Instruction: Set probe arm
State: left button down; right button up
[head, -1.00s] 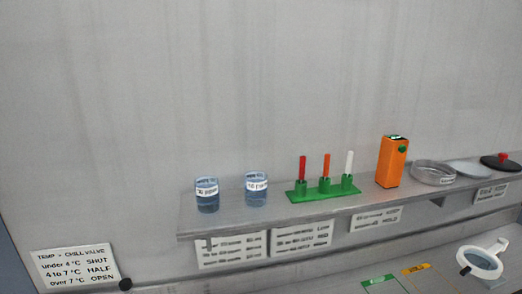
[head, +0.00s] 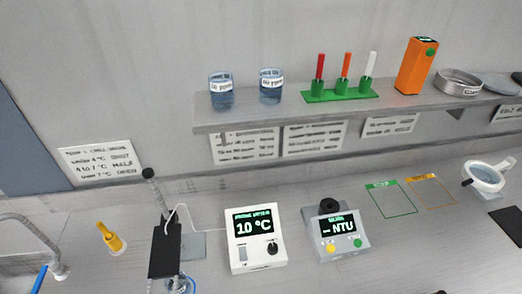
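A black probe arm (head: 165,250) stands at the lower left of the counter, with a thin post topped by a black knob (head: 148,173) behind it. A clear, bluish round thing (head: 180,284) shows under its near end, cut by the bottom edge. A pale cable loops from the arm toward the white temperature meter (head: 258,254), whose screen looks like "10 °C"; I cannot tell if there is a decimal point. Neither of my grippers can be made out.
A grey NTU meter (head: 338,244) stands right of the temperature meter. A yellow valve handle (head: 110,237) and a metal tap (head: 35,232) are at left. The shelf (head: 300,119) holds beakers, a green tube rack (head: 340,96) and an orange device (head: 415,66). A magnifier (head: 487,177) is at right.

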aim_at(165, 259)
jog(key=k+u, duration=0.15)
jog(key=u, duration=0.8)
